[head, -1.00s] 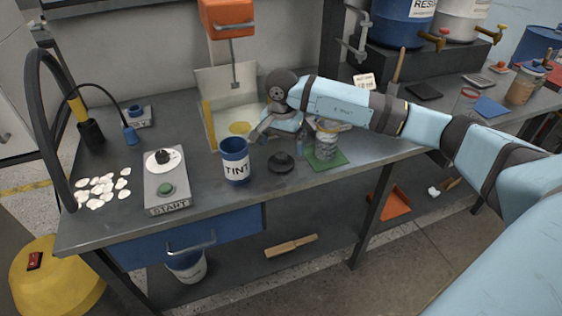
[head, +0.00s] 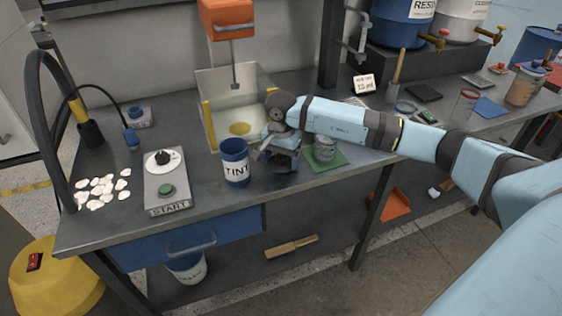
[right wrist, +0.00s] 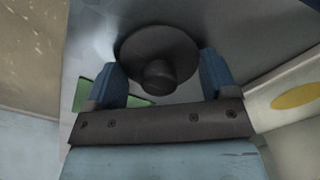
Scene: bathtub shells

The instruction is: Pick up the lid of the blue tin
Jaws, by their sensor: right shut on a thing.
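The blue tin (head: 235,170), marked TINT, stands upright with its top open in the head view. Its lid, a dark round disc with a knob (right wrist: 140,44), shows in the right wrist view between my blue fingers. My right gripper (head: 281,163) is down at the lid, just right of the tin, and is shut on the lid. The gripper hides most of the lid in the head view. I cannot tell whether the lid is still touching the table. My left gripper is not in view.
A grey can (head: 325,148) stands on a green mat (head: 335,164) right of my gripper. A clear-walled box (head: 207,120) with a yellow patch inside is behind the tin. A START button box (head: 168,199) and white shells (head: 103,187) are to the left.

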